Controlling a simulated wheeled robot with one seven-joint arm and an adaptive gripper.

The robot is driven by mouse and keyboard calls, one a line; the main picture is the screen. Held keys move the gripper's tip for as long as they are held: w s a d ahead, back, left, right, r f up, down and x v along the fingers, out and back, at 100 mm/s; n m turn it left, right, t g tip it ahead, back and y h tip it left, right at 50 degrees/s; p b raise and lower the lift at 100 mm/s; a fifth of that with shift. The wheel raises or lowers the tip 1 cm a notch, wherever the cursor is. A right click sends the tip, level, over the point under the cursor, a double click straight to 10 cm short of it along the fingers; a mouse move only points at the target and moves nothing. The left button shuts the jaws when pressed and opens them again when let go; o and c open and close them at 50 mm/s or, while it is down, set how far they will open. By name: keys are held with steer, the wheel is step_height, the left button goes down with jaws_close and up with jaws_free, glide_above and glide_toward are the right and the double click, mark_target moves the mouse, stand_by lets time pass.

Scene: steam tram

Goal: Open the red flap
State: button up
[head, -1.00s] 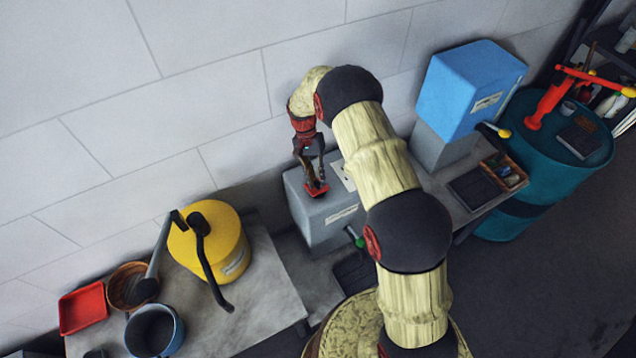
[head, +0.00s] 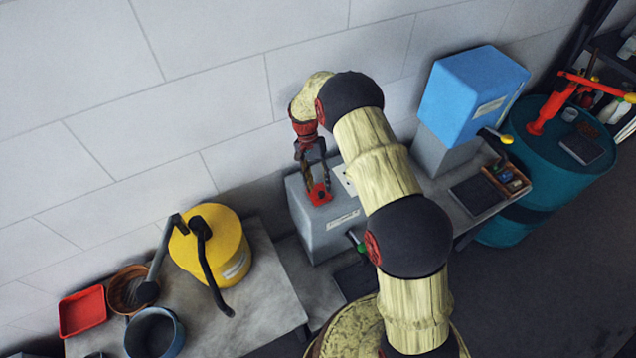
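The red flap (head: 321,198) is a small red plate on top of a grey box (head: 328,234) that stands against the wall. It appears to lie flat, with a dark spot near its middle. My gripper (head: 316,187) points down right at the flap. Its two dark fingers stand apart, with red showing between them. Whether the fingertips touch the flap I cannot tell. The fingers hide part of the flap's far side.
A green-tipped lever (head: 358,243) sticks out from the grey box's front. A yellow drum (head: 226,250) with dark handles is at left. A blue box (head: 474,95) with a yellow-tipped lever (head: 497,136) is at right, beside a teal barrel (head: 516,212).

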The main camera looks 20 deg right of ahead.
step_height(320, 180, up, 10)
stand_by(0.5)
steer(key=shift+w, duration=0.1)
stand_by(0.4)
